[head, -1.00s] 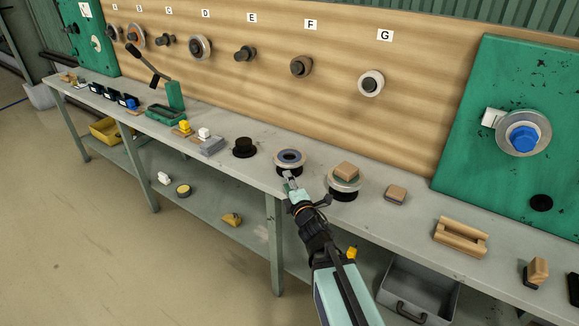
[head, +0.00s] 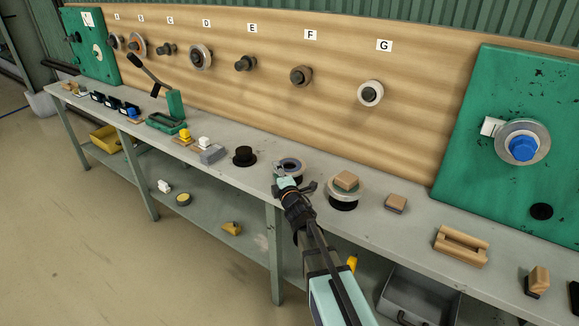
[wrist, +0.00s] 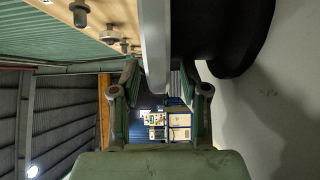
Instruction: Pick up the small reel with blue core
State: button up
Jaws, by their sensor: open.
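A small grey reel (head: 291,164) with a bluish core ring and a dark centre lies flat on a black stand on the bench. My gripper (head: 286,182) is at its near edge and hides part of it in the head view. In the wrist view my gripper (wrist: 161,82) is open, and the pale rim of the reel (wrist: 155,45) reaches between the two fingers. The black stand (wrist: 235,35) is close beside it on the right. I cannot tell whether the fingers touch the rim.
A larger reel (head: 336,194) with a wooden block on top stands just right, close to my gripper. A bare black stand (head: 244,156) is to the left. A reel with a blue hub (head: 523,148) hangs on the green board. Labelled pegs line the wooden back panel.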

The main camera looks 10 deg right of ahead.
jog(key=shift+w+a, duration=0.1)
jog(key=shift+w, duration=0.75)
grip_shut()
